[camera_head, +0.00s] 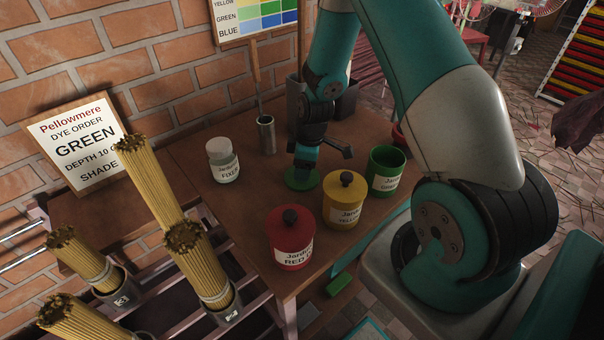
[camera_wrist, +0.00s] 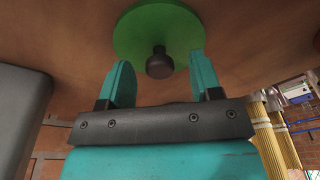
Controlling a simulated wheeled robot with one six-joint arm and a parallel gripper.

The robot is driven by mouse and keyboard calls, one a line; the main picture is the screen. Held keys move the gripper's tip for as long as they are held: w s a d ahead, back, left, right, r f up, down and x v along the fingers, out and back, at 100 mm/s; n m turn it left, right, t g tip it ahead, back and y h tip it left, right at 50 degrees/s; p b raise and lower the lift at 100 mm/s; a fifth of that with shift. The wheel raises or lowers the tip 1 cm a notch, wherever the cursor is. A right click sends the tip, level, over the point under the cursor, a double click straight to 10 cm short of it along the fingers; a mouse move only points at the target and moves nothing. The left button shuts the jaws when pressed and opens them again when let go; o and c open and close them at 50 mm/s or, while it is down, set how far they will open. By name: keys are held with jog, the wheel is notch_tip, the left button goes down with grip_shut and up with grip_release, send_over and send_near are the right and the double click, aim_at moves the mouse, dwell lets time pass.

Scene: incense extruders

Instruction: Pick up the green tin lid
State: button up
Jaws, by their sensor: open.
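The green tin lid (camera_head: 302,180) lies flat on the brown table, left of the open green tin (camera_head: 386,170). In the wrist view the lid (camera_wrist: 181,33) has a dark round knob (camera_wrist: 160,64) at its middle. My gripper (camera_wrist: 160,72) is open, with its two teal fingers apart and the knob showing between and just past their tips. My gripper (camera_head: 304,165) is low over the lid in the head view, where it hides the knob. Whether the fingers touch the lid is unclear.
A yellow lidded tin (camera_head: 344,203) and a red lidded tin (camera_head: 290,240) stand near the table's front. A white jar (camera_head: 222,160) and a metal cup (camera_head: 266,135) holding a stick stand left of my gripper. Bundles of incense sticks (camera_head: 196,262) stand at the left front.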

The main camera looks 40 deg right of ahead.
jog(key=shift+w+f, duration=0.1)
jog(key=shift+f, duration=0.5)
jog(key=c, duration=1)
jog(key=shift+r, duration=0.15)
